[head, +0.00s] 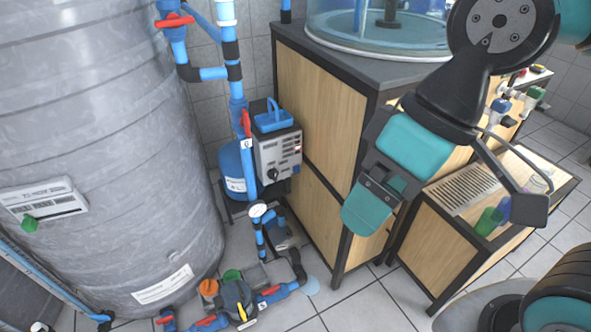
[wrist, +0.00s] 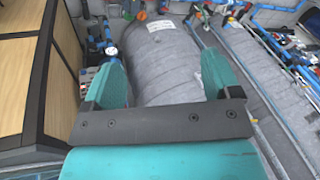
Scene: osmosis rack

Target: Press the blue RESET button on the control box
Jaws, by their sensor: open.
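A grey control box (head: 278,152) with a blue handled top stands between the big grey tank and the wooden cabinet in the head view. Its front has small controls and a dark knob. I cannot make out which part is the blue RESET button. My gripper (head: 372,205) has teal fingers and hangs to the right of the box, in front of the cabinet, apart from the box. In the wrist view my gripper (wrist: 163,76) is open, with nothing held between its fingers. A part of the box may show beside the left finger there, but it is too small to tell.
A large grey tank (head: 100,150) fills the left. Blue pipes with red valves (head: 232,80) run just left of the box. The wooden cabinet (head: 322,100) stands to its right. A pump (head: 235,298) sits on the tiled floor below. A low cabinet with a drain grate (head: 465,190) is at right.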

